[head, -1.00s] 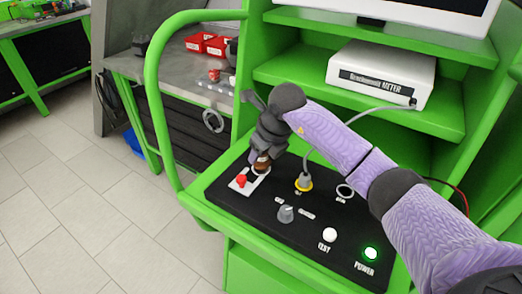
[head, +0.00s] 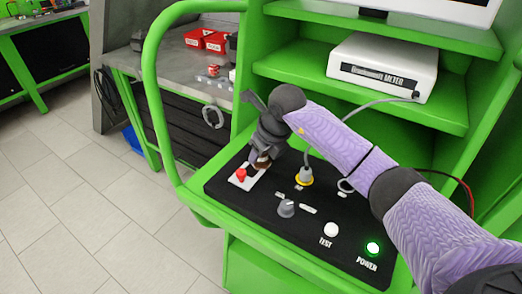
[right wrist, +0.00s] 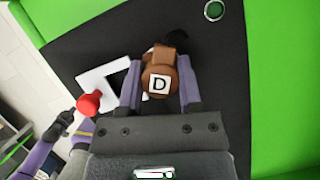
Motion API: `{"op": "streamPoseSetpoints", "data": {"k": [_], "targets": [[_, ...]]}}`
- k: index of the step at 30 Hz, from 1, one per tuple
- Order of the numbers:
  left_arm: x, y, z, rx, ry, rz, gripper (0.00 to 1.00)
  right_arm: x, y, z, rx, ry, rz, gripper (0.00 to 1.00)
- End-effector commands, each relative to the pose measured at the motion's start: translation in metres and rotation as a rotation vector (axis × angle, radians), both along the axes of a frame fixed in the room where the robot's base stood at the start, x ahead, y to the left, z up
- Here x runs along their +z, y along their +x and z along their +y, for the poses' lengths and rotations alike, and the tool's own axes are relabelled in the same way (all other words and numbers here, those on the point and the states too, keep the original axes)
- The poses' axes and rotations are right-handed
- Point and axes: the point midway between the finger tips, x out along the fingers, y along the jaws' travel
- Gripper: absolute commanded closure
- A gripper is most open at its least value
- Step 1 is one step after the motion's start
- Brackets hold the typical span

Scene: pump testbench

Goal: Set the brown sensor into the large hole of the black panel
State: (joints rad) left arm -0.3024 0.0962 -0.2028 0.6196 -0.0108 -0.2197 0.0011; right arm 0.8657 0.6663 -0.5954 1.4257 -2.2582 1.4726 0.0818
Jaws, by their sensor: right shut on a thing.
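The brown sensor (right wrist: 160,62) is held between the two purple fingers of my right gripper (right wrist: 160,92). A white label with a D faces the right wrist camera. In the head view the sensor (head: 262,163) shows as a small brown patch under my right gripper (head: 261,157). It is at the back left of the black panel (head: 255,205), just beside a white plate (head: 247,180) with a red knob (head: 241,174). The sensor and gripper cover the panel beneath them. I cannot tell whether the sensor touches the panel or which hole is below. My left gripper is not recognizable.
A grey knob (head: 286,208), a white TEST button (head: 331,230) and a lit green POWER button (head: 373,248) are nearer the front. A green rail (head: 152,90) curves along the left.

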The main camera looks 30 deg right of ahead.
Motion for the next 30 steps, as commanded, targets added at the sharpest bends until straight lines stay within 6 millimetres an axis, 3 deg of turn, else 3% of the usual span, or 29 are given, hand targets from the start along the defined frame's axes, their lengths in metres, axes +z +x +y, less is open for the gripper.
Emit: {"op": "streamPoseSetpoints", "data": {"k": [5,6,11,21,22,24,30], "targets": [[-0.0001,0.0001,0.0002,0.0,0.0,0.0,1.0,-0.0003,-0.0001,0.0,0.0,0.0,0.0,0.97],[-0.0001,0.0001,0.0002,0.0,0.0,0.0,1.0,-0.0003,-0.0001,0.0,0.0,0.0,0.0,0.47],[-0.0001,0.0002,0.0003,0.0,0.001,0.0,1.0,-0.0004,-0.0001,0.0004,0.0,0.001,0.001,0.14],[-0.0002,0.0002,0.0004,0.0,0.001,0.0,1.0,-0.0011,-0.0007,0.002,0.005,0.004,0.003,0.14],[-0.0002,0.0002,0.0004,0.0,0.001,0.0,1.0,-0.0012,-0.0007,0.002,0.005,0.003,0.004,0.32],[-0.0002,0.0001,0.0004,0.0,0.001,0.0,1.0,-0.0012,-0.0007,0.002,0.005,0.003,0.004,0.18],[-0.0002,0.0001,0.0004,0.0,0.001,0.0,1.0,-0.0015,-0.0008,0.0024,0.005,0.004,0.004,0.15]]}}
